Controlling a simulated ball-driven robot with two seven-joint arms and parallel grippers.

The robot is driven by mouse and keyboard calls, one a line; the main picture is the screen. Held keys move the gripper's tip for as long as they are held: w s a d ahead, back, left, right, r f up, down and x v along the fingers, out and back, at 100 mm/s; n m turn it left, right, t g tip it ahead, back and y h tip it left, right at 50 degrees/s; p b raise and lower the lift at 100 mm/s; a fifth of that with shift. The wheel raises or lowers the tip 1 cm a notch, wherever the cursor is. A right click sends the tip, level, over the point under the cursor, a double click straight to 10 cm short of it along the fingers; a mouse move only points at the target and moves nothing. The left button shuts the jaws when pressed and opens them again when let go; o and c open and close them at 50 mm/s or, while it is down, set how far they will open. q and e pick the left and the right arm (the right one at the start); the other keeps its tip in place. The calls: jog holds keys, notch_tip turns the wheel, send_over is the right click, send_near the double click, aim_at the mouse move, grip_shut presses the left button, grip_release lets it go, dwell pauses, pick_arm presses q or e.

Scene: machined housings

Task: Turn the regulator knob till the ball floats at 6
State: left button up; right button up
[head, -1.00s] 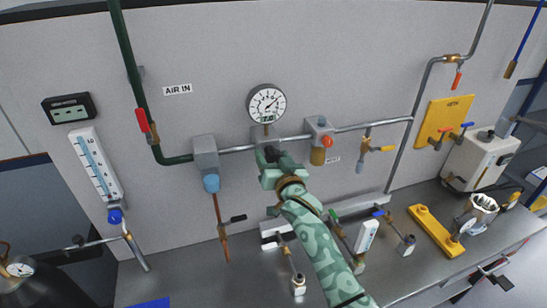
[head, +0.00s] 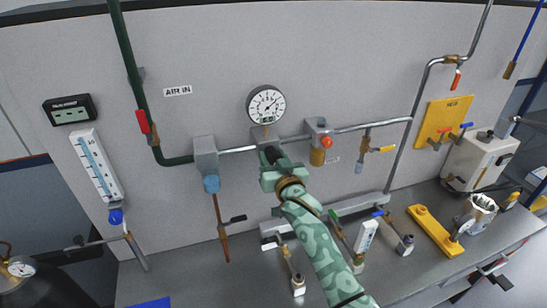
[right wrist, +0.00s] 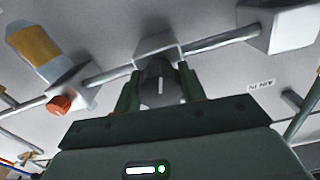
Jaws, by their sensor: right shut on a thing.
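My right gripper (head: 271,160) is in front of the wall pipe, just below the round gauge (head: 266,104). In the right wrist view, its fingers (right wrist: 159,90) are shut on the dark regulator knob (right wrist: 158,76), one on each side. A pale mark on the knob points nearly straight up and down in that view. The regulator body (right wrist: 155,43) is behind the knob. My left gripper is not in view.
A grey box with a blue bowl (head: 211,184) is left of the regulator. A block with an orange-red button (head: 327,142) is close on its right. Valves and fittings stand on the bench below, beside a yellow bar (head: 436,231).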

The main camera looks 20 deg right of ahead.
jog(key=n+p, duration=0.1)
jog(key=n, duration=1)
jog(key=shift+n, duration=0.3)
dwell(0.4)
jog(key=o, duration=1)
jog(key=shift+c, duration=0.2)
jog(key=s, duration=1.6)
jog(key=shift+s+d+b, duration=0.15)
jog(key=shift+d+b, duration=0.15)
jog(key=shift+b, duration=0.15)
